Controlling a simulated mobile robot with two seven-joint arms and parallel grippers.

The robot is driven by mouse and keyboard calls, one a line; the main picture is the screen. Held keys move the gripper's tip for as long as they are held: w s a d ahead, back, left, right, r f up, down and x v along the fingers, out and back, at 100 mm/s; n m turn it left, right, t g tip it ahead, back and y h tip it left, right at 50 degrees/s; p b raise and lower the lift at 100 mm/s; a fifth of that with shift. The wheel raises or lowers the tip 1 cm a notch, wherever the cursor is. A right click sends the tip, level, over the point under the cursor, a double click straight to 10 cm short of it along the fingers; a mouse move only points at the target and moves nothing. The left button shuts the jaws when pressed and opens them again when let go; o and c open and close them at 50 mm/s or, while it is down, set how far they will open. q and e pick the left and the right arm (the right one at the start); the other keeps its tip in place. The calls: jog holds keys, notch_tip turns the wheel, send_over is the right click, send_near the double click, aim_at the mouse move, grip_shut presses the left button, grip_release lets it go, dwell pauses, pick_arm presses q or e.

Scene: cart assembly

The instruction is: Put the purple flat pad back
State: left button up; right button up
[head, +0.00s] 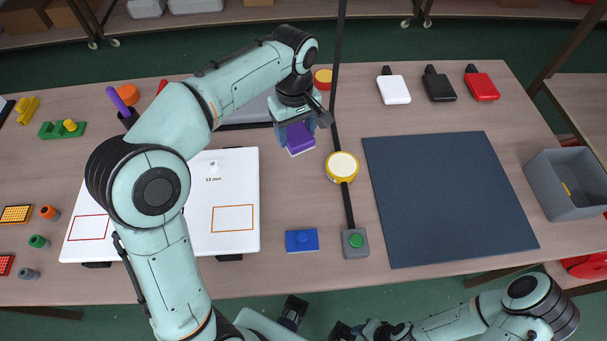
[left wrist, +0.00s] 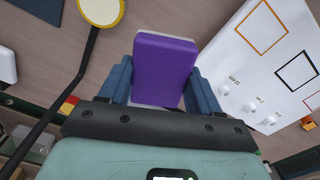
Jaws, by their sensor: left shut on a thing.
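My left gripper (head: 298,142) is shut on the purple flat pad (head: 301,135) and holds it over the table, just right of the white board's far right corner. In the left wrist view the pad (left wrist: 165,68) sits between the two blue fingers, with a pale layer along its edge. The white board (head: 236,190) has a red outline at its left and an orange outline at its right; my left arm covers its middle. In the left wrist view the board (left wrist: 240,70) shows orange, black and red outlines and small pegs.
A yellow round disc (head: 342,167) and a green-button box (head: 355,242) stand along a dark strip. A blue block (head: 302,240) lies in front. A dark mat (head: 450,200) covers the right. A grey bin (head: 568,185) stands beyond the right edge. A grey tray is partly hidden behind my arm.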

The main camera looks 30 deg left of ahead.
pick_arm(q)
jog(key=b, duration=0.2)
send_over(297, 181)
notch_tip(297, 181, down, 13)
jog(key=shift+f, duration=2.65)
jog(key=shift+f+b, duration=0.1)
jog(key=shift+b, duration=0.2)
jog(key=o, duration=1.2)
jog(key=shift+r, duration=0.5)
notch_tip(297, 181, up, 11)
jog(key=shift+r+p, duration=0.15)
jog(key=shift+p, duration=0.75)
